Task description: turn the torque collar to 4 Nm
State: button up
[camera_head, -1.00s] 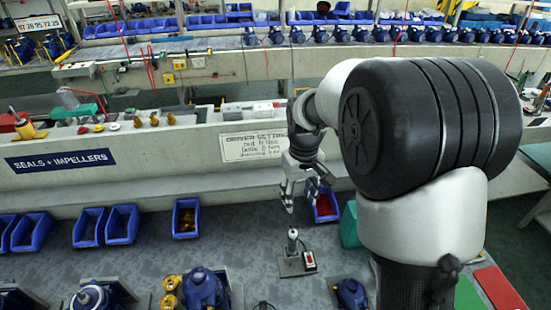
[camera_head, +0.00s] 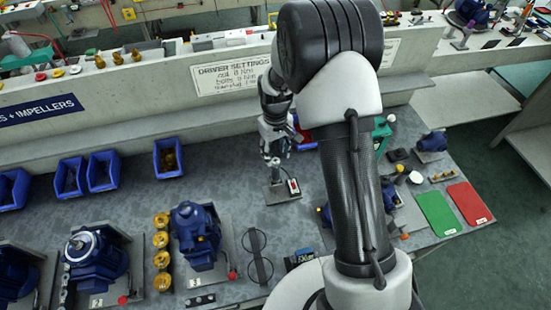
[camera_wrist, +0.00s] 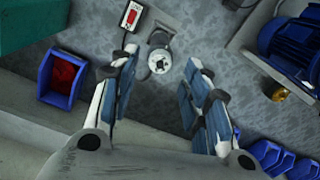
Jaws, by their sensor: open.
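The torque driver, seen end-on as a pale round top with dark marks (camera_wrist: 159,61), stands on a small base plate (camera_head: 285,194). I cannot make out the collar's scale or its setting. In the wrist view my gripper (camera_wrist: 157,78) is open, with the driver's top between and just beyond its fingertips; no contact shows. In the head view my gripper (camera_head: 274,150) points down over the stand and hides most of the driver. A small white box with a red display or switch (camera_wrist: 130,15) sits beside the driver; its text is unreadable.
A driver settings sign (camera_head: 235,76) hangs on the ledge behind; its lines are blurred. Blue bins (camera_head: 168,158) stand left, and a blue bin with red contents (camera_wrist: 62,78) is near the gripper. Blue pumps (camera_head: 196,232) stand in front. Green (camera_head: 437,212) and red mats lie right.

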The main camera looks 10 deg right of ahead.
aim_at(276, 160)
jog(key=shift+f, duration=1.6)
grip_shut()
